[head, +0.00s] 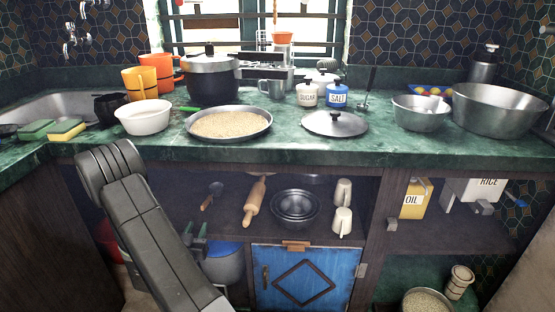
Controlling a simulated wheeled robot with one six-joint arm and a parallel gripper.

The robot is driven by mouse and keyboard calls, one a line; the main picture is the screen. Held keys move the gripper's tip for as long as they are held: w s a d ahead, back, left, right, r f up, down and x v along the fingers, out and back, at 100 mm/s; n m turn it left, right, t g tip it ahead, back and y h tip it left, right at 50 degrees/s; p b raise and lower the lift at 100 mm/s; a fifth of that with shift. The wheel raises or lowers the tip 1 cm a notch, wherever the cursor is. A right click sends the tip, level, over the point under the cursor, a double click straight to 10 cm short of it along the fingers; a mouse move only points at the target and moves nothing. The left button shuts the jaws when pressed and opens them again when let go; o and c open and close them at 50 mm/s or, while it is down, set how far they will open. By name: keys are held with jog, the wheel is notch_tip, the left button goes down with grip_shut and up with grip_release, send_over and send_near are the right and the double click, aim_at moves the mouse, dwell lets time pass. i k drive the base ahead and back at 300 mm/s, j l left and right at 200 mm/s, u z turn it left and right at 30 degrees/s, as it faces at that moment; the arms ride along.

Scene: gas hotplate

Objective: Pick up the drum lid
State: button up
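A rounded container with a blue top (226,249) and a pale grey body (226,269) stands low under the counter, left of the blue cabinet door. It looks like the drum, with the blue top as its lid. My arm hides its left side. A dark forked shape beside my arm, just left of the blue top, appears to be my gripper (196,238). It is small and partly hidden by the arm, so I cannot tell its opening or whether it touches the lid.
A blue cabinet door (305,282) stands right of the drum. The shelf above holds a rolling pin (255,202), metal bowls (296,207) and two cups.

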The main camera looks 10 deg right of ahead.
aim_at(338, 124)
jog(key=j+z, duration=0.2)
jog(key=z, duration=0.2)
jog(key=j+z, duration=0.2)
jog(key=z, duration=0.15)
